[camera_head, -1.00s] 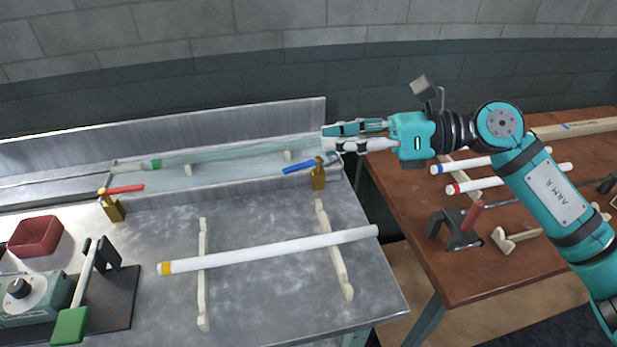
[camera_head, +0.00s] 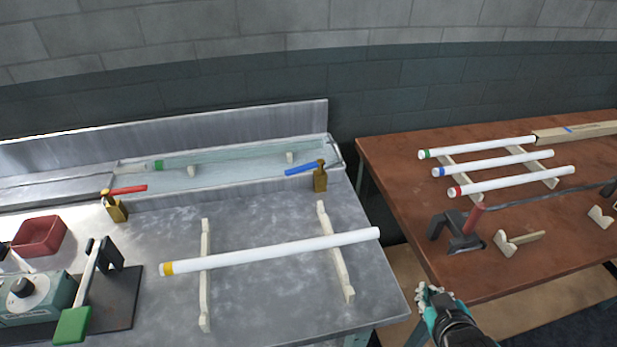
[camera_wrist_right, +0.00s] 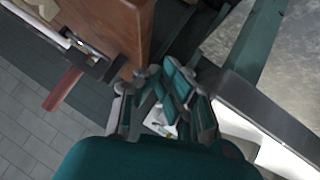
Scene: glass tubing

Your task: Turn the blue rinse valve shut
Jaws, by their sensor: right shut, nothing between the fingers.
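The blue rinse valve has a brass body (camera_head: 320,178) at the right front corner of the water trough (camera_head: 240,186). Its blue lever (camera_head: 302,169) points left from the body, lying roughly along the trough's front rim. My right gripper (camera_head: 429,294) is low at the bottom of the head view, in front of the gap between the grey bench and the brown table, well away from the valve. It is shut and empty. Its fingers also show in the right wrist view (camera_wrist_right: 162,92), where the valve is not seen. My left gripper is not in view.
A red-levered brass valve (camera_head: 115,206) stands at the trough's left. A yellow-ended white tube (camera_head: 270,251) lies across two supports on the bench. The brown table (camera_head: 400,180) holds several white tubes and a red-handled clamp (camera_head: 460,230). The bench between trough and yellow-ended tube is clear.

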